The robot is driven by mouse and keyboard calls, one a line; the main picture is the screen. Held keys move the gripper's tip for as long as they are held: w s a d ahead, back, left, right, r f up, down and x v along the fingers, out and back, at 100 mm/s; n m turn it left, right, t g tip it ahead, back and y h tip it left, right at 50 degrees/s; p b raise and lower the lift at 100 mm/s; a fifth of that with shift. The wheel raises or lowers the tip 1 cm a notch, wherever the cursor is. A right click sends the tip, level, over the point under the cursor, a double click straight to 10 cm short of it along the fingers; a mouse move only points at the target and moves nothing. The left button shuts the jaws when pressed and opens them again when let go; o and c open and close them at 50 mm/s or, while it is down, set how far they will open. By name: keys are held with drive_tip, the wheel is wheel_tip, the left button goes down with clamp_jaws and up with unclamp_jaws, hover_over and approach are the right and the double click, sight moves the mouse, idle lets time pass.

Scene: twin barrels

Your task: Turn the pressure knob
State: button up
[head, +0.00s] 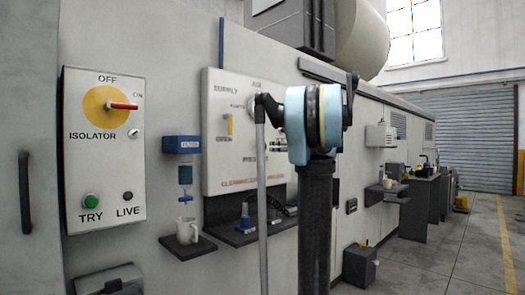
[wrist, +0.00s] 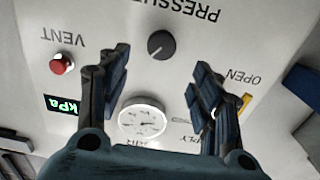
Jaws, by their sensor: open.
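The pressure knob (wrist: 161,43) is a dark round knob with a pale pointer mark, on the white panel under upside-down "PRESSURE" lettering in the wrist view. My gripper (wrist: 159,76) is open, with its two dark blue fingers apart and nothing between them. In the picture the knob lies just above and between the fingertips. The fingers look apart from it; the exact gap to the panel is hard to judge. In the head view the panel (head: 222,95) is partly covered by my arm, and I cannot make out the knob there.
Around the knob in the wrist view are a red vent button (wrist: 62,64), a round gauge (wrist: 142,119), a green kPa display (wrist: 61,105) and a yellow handle (wrist: 245,103). In the head view a shelf (head: 232,237) juts out below the panel, and an isolator box (head: 104,170) stands left.

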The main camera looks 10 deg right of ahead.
sight(264, 146)
drive_tip(key=x, duration=1.1)
drive_tip(key=shift+w+a, duration=0.2)
drive_tip(key=shift+w, duration=0.1)
drive_tip(key=c, duration=1.1)
